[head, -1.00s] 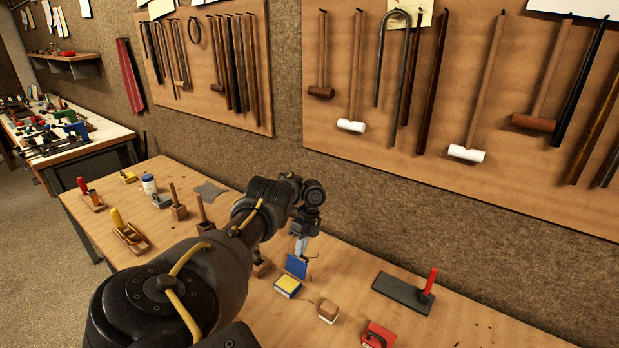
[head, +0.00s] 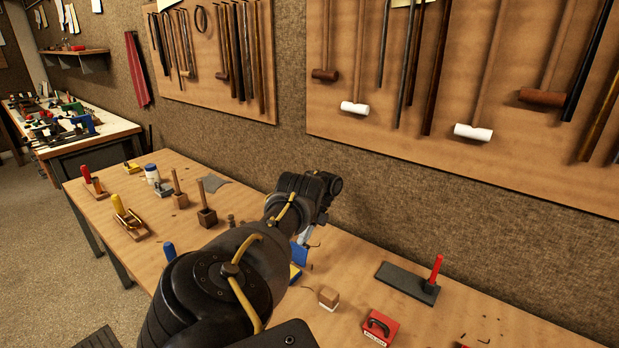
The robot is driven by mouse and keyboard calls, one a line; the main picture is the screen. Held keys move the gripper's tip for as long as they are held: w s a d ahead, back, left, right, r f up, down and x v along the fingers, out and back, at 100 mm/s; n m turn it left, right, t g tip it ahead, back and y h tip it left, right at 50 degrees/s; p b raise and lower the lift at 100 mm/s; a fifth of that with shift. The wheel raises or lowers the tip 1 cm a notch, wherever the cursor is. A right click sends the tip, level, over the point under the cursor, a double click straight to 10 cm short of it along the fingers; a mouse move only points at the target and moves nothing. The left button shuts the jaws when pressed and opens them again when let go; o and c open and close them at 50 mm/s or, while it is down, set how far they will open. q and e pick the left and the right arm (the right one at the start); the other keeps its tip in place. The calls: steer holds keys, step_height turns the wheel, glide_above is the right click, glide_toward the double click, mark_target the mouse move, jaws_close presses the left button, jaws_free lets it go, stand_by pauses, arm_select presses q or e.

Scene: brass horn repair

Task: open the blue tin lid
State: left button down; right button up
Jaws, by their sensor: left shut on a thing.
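The blue tin (head: 295,273) stands on the bench, mostly hidden behind my left arm; a blue side and a little yellow show. Its blue lid (head: 301,254) stands steeply tilted up at the tin's back edge, partly covered by the arm. My left gripper (head: 307,236) is at the top of the lid and shut on it; its fingertips are small and partly hidden. Whether the lid still touches the tin is hidden. My right gripper is not in view.
A tan-and-white block (head: 328,297) and a red box with a black handle (head: 380,327) are right of the tin. A dark slab (head: 406,283) with a red-handled tool (head: 434,273) lies further right. Wooden-handled tools stand at the left. The pegboard wall is behind.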

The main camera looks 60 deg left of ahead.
arm_select(q)
steer(key=shift+w+d+f, duration=0.15)
steer(key=shift+w+f, duration=0.15)
steer(key=shift+w, duration=0.1)
steer(key=c, duration=1.8)
jaws_free()
steer(key=shift+w+f, duration=0.15)
steer(key=shift+o, duration=1.4)
steer(key=shift+w+a+f, duration=0.25)
steer(key=shift+a, duration=0.1)
steer(key=shift+s+r, duration=0.2)
steer(key=shift+r, duration=0.05)
